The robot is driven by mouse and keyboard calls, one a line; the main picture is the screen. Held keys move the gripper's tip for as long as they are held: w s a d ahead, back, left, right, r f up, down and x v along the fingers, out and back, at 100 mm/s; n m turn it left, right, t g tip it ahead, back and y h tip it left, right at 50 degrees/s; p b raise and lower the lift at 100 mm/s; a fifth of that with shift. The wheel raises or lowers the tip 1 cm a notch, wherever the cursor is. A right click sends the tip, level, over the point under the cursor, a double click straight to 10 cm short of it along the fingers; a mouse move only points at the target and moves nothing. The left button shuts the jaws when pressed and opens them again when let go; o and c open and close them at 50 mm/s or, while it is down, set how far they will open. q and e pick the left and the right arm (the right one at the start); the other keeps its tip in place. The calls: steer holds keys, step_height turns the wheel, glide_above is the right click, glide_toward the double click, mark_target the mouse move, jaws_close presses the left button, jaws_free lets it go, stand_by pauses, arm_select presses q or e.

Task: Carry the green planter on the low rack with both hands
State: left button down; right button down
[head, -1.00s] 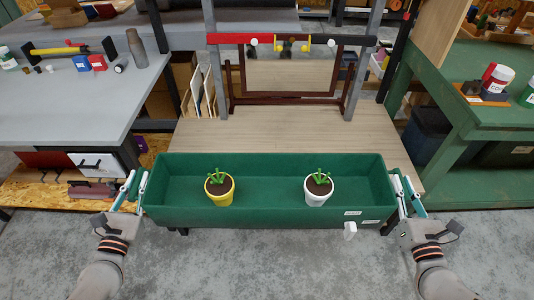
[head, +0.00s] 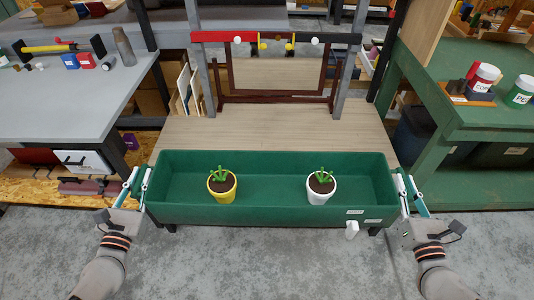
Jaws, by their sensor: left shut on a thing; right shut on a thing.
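The green planter (head: 270,212) is a long open trough that spans the middle of the head view. A yellow pot (head: 222,194) with a small plant stands inside it left of centre, and a white pot (head: 320,196) with a plant stands right of centre. My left gripper (head: 139,186) is shut on the planter's left end. My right gripper (head: 405,188) is shut on its right end. The planter looks about level. Its underside is hidden, so I cannot tell whether it touches anything below.
A low wooden plank surface (head: 250,130) lies just beyond the planter, with a dark red frame (head: 275,98) at its back. A grey table (head: 70,110) stands left and a green bench (head: 480,115) right. Concrete floor (head: 265,270) is clear in front.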

arm_select(q)
steer(key=shift+d+r, duration=0.1)
steer(key=shift+r, duration=0.05)
arm_select(e)
steer(key=shift+w+d+r, duration=0.1)
steer(key=shift+d+r, duration=0.05)
steer(key=shift+d, duration=0.35)
arm_select(q)
steer(key=shift+w, duration=0.1)
